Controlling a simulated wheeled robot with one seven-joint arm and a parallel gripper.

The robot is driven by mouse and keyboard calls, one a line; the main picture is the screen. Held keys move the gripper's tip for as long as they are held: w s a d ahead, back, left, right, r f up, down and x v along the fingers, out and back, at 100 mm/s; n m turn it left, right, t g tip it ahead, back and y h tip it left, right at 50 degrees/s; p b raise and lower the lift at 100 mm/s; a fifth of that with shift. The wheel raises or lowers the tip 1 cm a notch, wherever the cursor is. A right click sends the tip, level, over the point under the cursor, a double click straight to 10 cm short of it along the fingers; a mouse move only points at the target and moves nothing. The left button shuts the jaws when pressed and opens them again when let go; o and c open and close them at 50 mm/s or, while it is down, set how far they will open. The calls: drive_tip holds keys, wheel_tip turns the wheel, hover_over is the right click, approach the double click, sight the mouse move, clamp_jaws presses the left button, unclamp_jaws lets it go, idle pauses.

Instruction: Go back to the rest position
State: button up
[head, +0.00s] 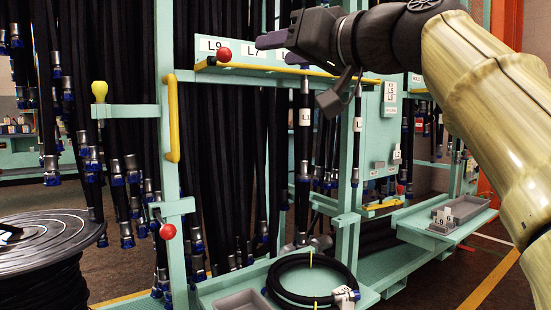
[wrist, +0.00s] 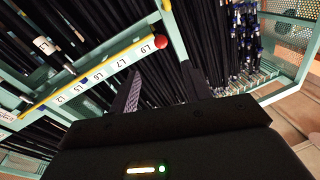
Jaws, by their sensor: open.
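My gripper (head: 278,49) is at the upper middle of the head view, in front of the labelled rail (head: 240,54) of the green hose rack. Its two dark fingers are apart, with nothing held between them. In the wrist view the gripper (wrist: 160,88) also shows with spread fingers, near the rail label L9 (wrist: 146,48) and a red ball knob (wrist: 161,41). My arm runs from the upper right down the right side of the head view. A coiled black hose (head: 352,275) with a white tag lies on the lower green shelf.
Many black hoses (head: 235,150) with blue-collared metal ends hang in the rack. A yellow handle (head: 172,119) is on the left post. A hose reel (head: 50,238) stands at lower left. A grey tray (head: 466,209) sits on a side shelf at right. Open floor lies at lower right.

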drive_tip(key=w+d+f+m+g+h+p, duration=0.1)
drive_tip(key=w+d+f+m+h+p, duration=0.3)
drive_tip(key=w+f, duration=0.65)
drive_tip(key=s+d+f+m+g+h+p, duration=0.1)
drive_tip(key=d+f+g+h+p, duration=0.15)
drive_tip(key=f, duration=0.65)
drive_tip(key=d+f+m+g+h+p, duration=0.1)
drive_tip(key=f+g+h+p, duration=0.15)
drive_tip(key=f, duration=0.65)
drive_tip(key=s+d+f+g+h+p, duration=0.25)
drive_tip(key=s+f+p, duration=0.25)
drive_tip(key=s+f, duration=0.55)
drive_tip(key=s+d+f+g+h+p, duration=0.1)
drive_tip(key=s+d+f+g+p, duration=0.25)
drive_tip(key=s+f, duration=0.7)
drive_tip(key=w+p+v, duration=0.3)
drive_tip(key=p+v, duration=0.9)
drive_tip(key=w+r+p+v, duration=0.1)
drive_tip(key=w+p+v, duration=0.2)
drive_tip(key=p+v, duration=0.9)
drive_tip(key=w+r+p+v, duration=0.1)
drive_tip(key=w+p+v, duration=0.1)
drive_tip(key=p+v, duration=1)
drive_tip(key=shift+w+a+r+p, duration=0.2)
drive_tip(key=shift+w+a+p, duration=0.15)
drive_tip(key=shift+p, duration=0.7)
